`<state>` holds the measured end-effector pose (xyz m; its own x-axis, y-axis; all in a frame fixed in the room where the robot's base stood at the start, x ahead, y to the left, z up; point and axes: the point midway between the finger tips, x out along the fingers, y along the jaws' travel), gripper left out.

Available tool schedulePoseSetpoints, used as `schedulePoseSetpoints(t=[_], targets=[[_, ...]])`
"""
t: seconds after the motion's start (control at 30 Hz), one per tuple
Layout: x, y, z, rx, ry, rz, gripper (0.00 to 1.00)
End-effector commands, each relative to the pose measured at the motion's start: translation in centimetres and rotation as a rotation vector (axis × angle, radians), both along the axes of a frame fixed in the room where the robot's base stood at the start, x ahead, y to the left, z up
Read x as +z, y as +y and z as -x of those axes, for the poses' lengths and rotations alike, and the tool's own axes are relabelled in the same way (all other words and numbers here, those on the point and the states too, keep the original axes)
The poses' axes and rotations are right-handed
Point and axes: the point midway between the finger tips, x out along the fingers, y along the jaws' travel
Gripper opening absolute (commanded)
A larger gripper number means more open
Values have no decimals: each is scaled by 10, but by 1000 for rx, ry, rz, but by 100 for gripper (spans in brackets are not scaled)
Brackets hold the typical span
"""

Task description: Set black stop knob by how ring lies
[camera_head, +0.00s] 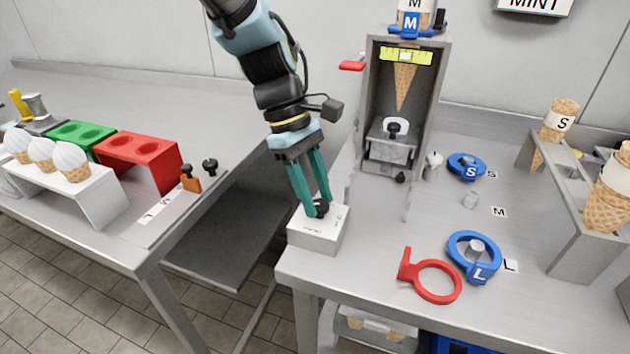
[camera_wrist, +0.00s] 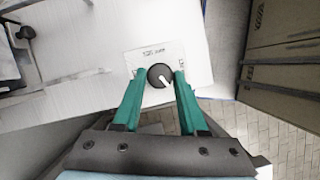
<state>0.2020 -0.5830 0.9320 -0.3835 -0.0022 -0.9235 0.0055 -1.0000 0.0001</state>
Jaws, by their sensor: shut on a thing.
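My gripper (camera_head: 314,205) points down at the front left corner of the right bench. Its green fingers are closed on the black knob (camera_head: 320,208) on top of a white box (camera_head: 317,237). In the wrist view my gripper (camera_wrist: 160,80) has one finger on each side of the black knob (camera_wrist: 159,76), whose white pointer mark slants to the lower right. Small lettering on the box is too small to read. A red ring (camera_head: 433,263) with an upright tab at its left lies on the bench, apart from the blue L ring (camera_head: 474,234), which sits around a grey peg.
A steel cone stand (camera_head: 410,60) wears a blue M ring (camera_head: 411,24). The left bench holds a slide bar (camera_head: 160,218) with orange and black knobs.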

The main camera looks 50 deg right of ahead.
Motion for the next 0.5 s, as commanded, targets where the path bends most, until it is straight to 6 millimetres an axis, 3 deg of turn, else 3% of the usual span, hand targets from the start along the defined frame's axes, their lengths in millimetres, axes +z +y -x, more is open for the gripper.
schedulePoseSetpoints(t=[0.5], targets=[[3, -5, 1, -492, 0, 0, 0]])
